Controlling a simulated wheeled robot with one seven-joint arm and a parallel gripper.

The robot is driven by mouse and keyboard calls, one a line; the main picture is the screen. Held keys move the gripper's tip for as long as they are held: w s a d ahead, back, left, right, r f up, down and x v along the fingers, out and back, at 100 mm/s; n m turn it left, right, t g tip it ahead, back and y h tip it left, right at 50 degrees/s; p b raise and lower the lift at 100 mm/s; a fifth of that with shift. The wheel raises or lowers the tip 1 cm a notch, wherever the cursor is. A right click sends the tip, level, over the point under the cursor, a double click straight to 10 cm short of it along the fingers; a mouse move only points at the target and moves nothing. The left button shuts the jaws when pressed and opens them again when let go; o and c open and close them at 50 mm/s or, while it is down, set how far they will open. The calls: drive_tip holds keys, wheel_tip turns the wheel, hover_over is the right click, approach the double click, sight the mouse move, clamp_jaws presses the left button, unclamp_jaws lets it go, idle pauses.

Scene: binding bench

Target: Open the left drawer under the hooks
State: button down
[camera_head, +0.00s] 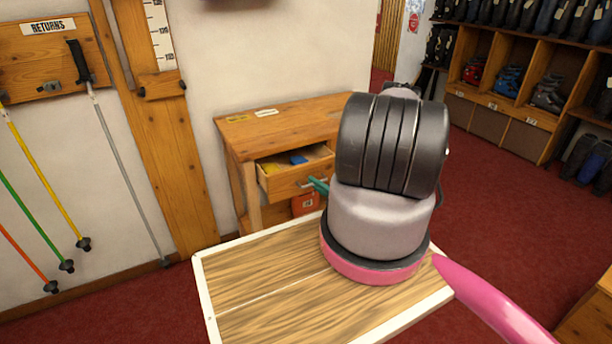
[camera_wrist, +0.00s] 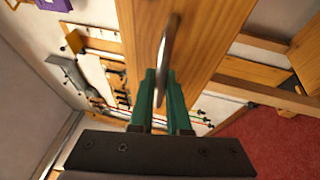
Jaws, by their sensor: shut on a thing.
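A wooden drawer (camera_head: 284,187) in the desk (camera_head: 290,118) stands partly open, and blue and yellow things show inside it. My gripper (camera_head: 319,186) with its green fingers is at the front of this drawer. In the wrist view my gripper (camera_wrist: 162,84) is shut on a grey metal handle (camera_wrist: 170,40), in front of a wooden face (camera_wrist: 205,35) that seems to be the drawer front. My arm hides the right part of the desk, so I cannot tell whether another drawer is there.
A returns board (camera_head: 45,65) with a hanging grey pole (camera_head: 125,165) and coloured poles is on the left wall. Boot shelves (camera_head: 520,90) stand at the back right. An orange box (camera_head: 305,203) shows below the drawer. Red carpet (camera_head: 500,210) is clear at right.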

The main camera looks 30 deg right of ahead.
drive_tip(key=s, duration=0.7)
drive_tip(key=shift+d, duration=0.1)
drive_tip(key=c, duration=0.9)
unclamp_jaws()
drive_tip(key=v, duration=1)
drive_tip(key=shift+s+d+f, duration=0.1)
drive_tip(key=shift+s+d, duration=0.1)
drive_tip(key=shift+s, duration=0.1)
